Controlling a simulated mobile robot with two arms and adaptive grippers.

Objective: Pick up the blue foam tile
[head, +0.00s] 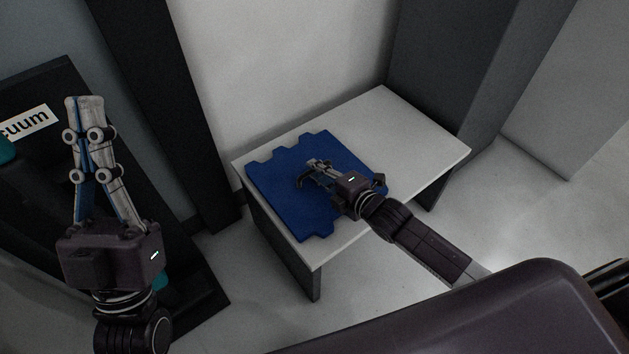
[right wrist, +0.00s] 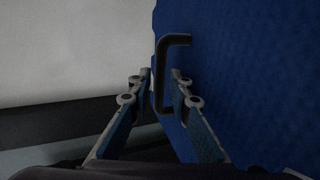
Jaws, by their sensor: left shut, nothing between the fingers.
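The blue foam tile (head: 290,205) lies flat on the white table (head: 425,140). Its edges are notched, and my right arm hides part of it. A dark C-shaped handle (head: 302,182) shows at the tile; it also shows in the right wrist view (right wrist: 159,75) near the tile's edge (right wrist: 250,70). My right gripper (head: 313,168) is low over the tile. In the right wrist view its fingers (right wrist: 161,77) are apart, one on each side of the handle bar; I cannot tell whether they touch it. My left gripper (head: 85,100) is shut, empty and raised at the left, away from the tile.
A dark panel or case (head: 45,85) with a white label ending in "cuum" (head: 27,122) stands behind my left gripper. Dark pillars (head: 165,90) and a grey block (head: 450,60) stand beside the table. The table's back right part is bare.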

